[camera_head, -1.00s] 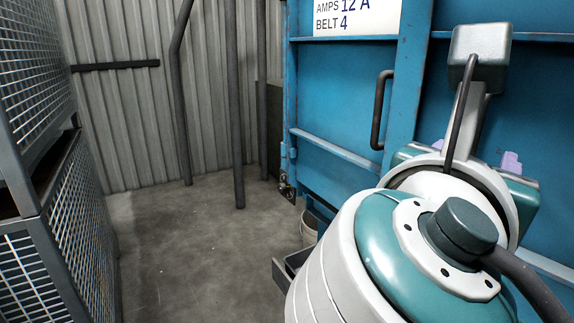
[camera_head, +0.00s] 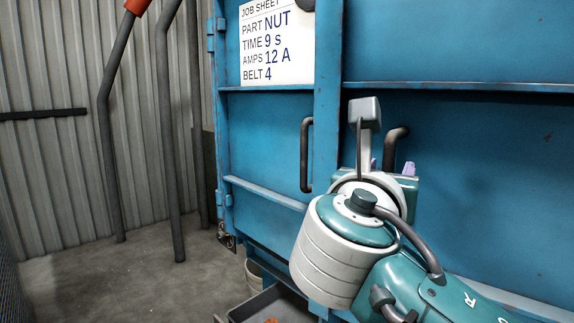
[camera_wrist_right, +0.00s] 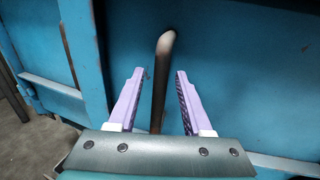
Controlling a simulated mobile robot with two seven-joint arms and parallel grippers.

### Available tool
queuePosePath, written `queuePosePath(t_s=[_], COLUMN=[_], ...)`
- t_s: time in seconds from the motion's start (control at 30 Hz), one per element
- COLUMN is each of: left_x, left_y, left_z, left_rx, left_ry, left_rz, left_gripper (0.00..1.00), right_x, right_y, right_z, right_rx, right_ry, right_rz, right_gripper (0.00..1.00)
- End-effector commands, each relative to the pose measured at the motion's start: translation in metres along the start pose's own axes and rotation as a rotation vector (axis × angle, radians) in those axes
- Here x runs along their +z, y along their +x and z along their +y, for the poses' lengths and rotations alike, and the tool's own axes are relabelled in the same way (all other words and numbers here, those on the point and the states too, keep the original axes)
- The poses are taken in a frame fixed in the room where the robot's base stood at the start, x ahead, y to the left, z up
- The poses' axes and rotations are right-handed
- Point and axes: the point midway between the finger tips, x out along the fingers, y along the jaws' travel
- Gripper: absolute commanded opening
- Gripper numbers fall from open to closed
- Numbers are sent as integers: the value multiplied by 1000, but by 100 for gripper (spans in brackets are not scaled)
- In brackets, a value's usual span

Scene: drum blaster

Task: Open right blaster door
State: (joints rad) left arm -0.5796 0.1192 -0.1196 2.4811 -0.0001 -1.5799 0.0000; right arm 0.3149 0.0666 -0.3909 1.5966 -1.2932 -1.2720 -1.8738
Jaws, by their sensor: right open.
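The blaster's right door (camera_head: 480,150) is a blue panel that looks shut against the left door (camera_head: 265,140). Its dark bar handle (camera_head: 397,134) stands near the door seam, partly hidden by my right wrist. My right gripper (camera_head: 391,166) is at this handle, with its lilac fingers partly hidden by the wrist. In the right wrist view the fingers are open (camera_wrist_right: 160,73), and the handle (camera_wrist_right: 160,85) runs between them with a gap on both sides. I cannot tell how deep it sits. My left gripper is out of view.
The left door has its own dark handle (camera_head: 307,155) and a white job sheet (camera_head: 278,45). Below stand a grey tray (camera_head: 240,312) and a pale bucket (camera_head: 253,274). Grey posts (camera_head: 170,150) stand by the corrugated wall at left. The floor between (camera_head: 120,280) is clear.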

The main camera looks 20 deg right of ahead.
Motion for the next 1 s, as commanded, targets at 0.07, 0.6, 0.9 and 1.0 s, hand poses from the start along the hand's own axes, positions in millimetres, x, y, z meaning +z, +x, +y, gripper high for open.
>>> queuePosePath(t_s=[0.07, 0.6, 0.9, 1.0], left_x=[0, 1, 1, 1], left_y=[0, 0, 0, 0], left_z=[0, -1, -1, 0], left_rx=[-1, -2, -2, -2], left_ry=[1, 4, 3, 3], left_rz=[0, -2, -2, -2], left_gripper=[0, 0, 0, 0], right_x=[0, 0, 0, 0], right_y=[0, -1, -1, -1], right_z=[0, 0, 0, 0], right_rx=[0, 0, 0, 0], right_ry=[0, 0, 0, 0], right_rz=[0, 1, 1, 1], right_gripper=[50, 0, 0, 0])
